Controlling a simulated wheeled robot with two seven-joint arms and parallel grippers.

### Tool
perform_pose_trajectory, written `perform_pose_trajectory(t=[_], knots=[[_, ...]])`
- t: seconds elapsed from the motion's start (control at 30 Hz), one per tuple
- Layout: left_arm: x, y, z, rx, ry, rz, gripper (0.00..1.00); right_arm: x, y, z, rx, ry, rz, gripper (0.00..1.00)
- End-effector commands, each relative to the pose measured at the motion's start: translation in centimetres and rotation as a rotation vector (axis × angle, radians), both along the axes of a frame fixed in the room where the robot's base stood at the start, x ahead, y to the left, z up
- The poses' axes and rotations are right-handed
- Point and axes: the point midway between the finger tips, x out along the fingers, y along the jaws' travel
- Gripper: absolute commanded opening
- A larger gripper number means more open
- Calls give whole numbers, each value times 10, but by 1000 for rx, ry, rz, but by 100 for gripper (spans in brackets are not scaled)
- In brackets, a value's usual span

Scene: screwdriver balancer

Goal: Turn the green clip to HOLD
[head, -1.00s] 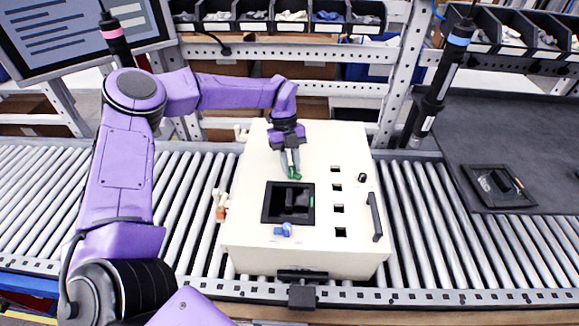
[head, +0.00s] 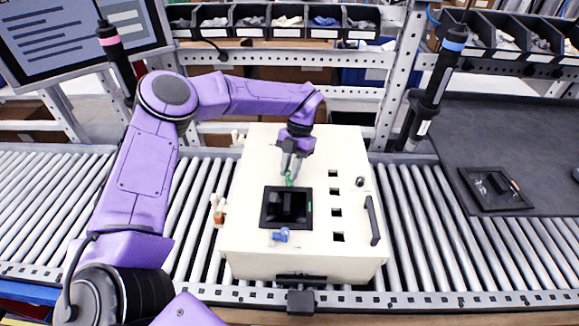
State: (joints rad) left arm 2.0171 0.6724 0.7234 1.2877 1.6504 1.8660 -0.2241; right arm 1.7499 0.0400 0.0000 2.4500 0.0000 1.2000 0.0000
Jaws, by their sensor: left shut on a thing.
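The green clip (head: 289,179) stands at the far edge of the black-framed opening (head: 264,208) on top of the white box (head: 250,158). My left gripper (head: 290,174) reaches down to it from above and is shut on it. The fingers hide part of the clip, so its exact angle and any HOLD mark cannot be made out. A blue clip (head: 281,235) sits at the near edge of the opening. My right gripper is not in view.
The white box rests on a roller conveyor (head: 420,215). Its top has a row of small square holes (head: 335,212) and a black handle (head: 372,220) at right. An orange and white fitting (head: 218,209) projects at left. A dark mat with a black tray (head: 495,188) lies at right.

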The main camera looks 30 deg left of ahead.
Motion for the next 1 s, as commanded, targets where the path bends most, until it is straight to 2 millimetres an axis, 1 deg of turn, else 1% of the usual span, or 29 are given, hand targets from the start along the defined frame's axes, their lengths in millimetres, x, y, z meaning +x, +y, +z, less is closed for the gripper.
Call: perform_pose_trajectory(t=[0.03, 0.2, 0.4, 0.9, 0.93, 0.97, 1.0], knots=[[-5, -1, -7, 1, 20, -31, 0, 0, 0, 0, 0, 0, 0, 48], [-5, -2, -7, 1, 19, -112, 0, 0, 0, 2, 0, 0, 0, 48], [-5, -2, -8, 0, 19, -166, 0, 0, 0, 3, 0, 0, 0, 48], [-5, -2, -8, -1, 19, -185, 0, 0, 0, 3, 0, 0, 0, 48], [-5, -2, -8, -1, 19, -185, 26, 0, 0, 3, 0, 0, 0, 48], [-5, -2, -8, -1, 19, -185, 36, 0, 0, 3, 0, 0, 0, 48], [-5, -2, -8, -1, 19, -185, 48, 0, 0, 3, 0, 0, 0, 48]])
